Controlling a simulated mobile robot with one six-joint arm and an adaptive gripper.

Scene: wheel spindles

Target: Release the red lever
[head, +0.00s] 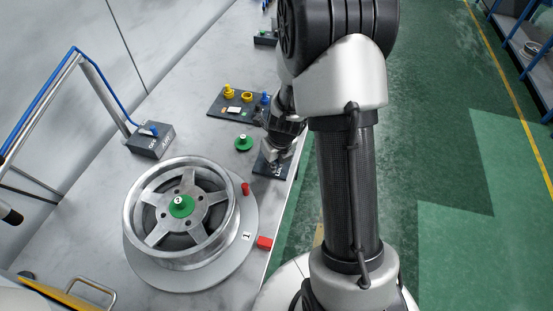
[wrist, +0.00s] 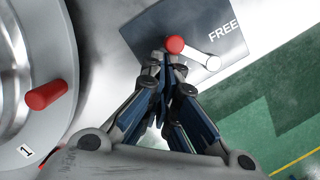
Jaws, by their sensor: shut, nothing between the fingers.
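A dark plate (wrist: 140,32) marked "FREE" carries a short lever with a red knob (wrist: 175,44) and a white, rounded other end (wrist: 213,63). The red knob is on the side away from the "FREE" lettering. My gripper (wrist: 164,62) is shut and empty, its fingertips just short of the red knob in the wrist view. I cannot tell whether they touch it. In the head view my gripper (head: 279,152) is over the same dark plate (head: 263,170) at the table's right edge and hides the lever.
A wheel (head: 135,215) with a green-based knob at its centre lies on a round grey plate (head: 215,272). A red peg (wrist: 46,94) stands on that plate's rim, close left of my gripper. A red block (head: 264,243) sits at its edge. A dark tray (head: 216,108) holds small parts.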

